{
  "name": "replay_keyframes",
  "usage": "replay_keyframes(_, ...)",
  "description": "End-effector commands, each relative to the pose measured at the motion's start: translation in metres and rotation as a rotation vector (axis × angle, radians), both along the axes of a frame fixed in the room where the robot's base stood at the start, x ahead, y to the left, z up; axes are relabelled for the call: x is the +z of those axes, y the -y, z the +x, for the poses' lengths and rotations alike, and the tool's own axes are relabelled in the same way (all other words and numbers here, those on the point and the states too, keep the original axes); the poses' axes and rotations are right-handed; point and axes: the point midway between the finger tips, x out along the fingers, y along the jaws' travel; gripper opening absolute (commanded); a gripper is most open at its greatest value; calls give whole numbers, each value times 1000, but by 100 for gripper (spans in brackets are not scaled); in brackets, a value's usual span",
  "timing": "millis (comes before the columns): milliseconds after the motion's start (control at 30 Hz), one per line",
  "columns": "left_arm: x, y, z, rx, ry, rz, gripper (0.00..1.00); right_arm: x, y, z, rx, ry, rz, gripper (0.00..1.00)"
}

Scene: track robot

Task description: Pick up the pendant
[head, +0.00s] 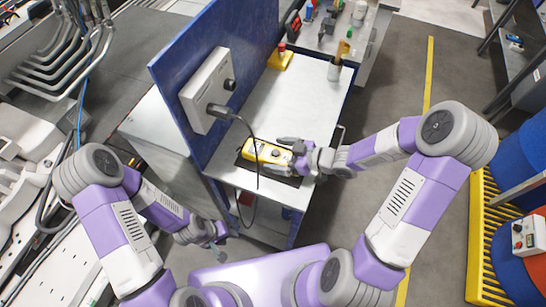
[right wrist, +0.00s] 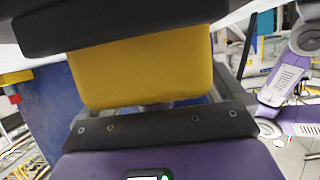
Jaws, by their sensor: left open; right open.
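The yellow pendant (head: 262,151) lies on a dark pad at the near end of the metal worktable. It shows a dark round dial, and a black cable hangs close by it. My right gripper (head: 284,158) reaches in from the right, its fingers on either side of the pendant's right end. In the right wrist view the yellow pendant body (right wrist: 140,65) fills the space between the two dark fingers; I cannot tell whether they touch it. My left gripper (head: 219,240) is low, in front of the table and left of centre, apart from the pendant.
A blue panel (head: 215,75) with a grey box (head: 207,90) stands along the table's left side. A yellow block with a red knob (head: 281,57) and a cup of tools (head: 336,67) stand farther back. The table's middle (head: 290,105) is clear. A yellow rack (head: 482,240) stands right.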

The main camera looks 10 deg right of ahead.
Motion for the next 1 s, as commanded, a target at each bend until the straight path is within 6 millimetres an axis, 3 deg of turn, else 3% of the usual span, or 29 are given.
replay_keyframes(133, 1, 0, 0, 0, 0, 0, 43, 1, 0, 0, 0, 0, 0, 96)
replay_keyframes(667, 0, 0, 0, 0, 0, 0, 43, 0, 1, 0, 0, 0, 0, 15)
replay_keyframes(1000, 5, 0, 0, 0, 0, 0, 43, 11, 0, 0, 2, 5, 0, 14)
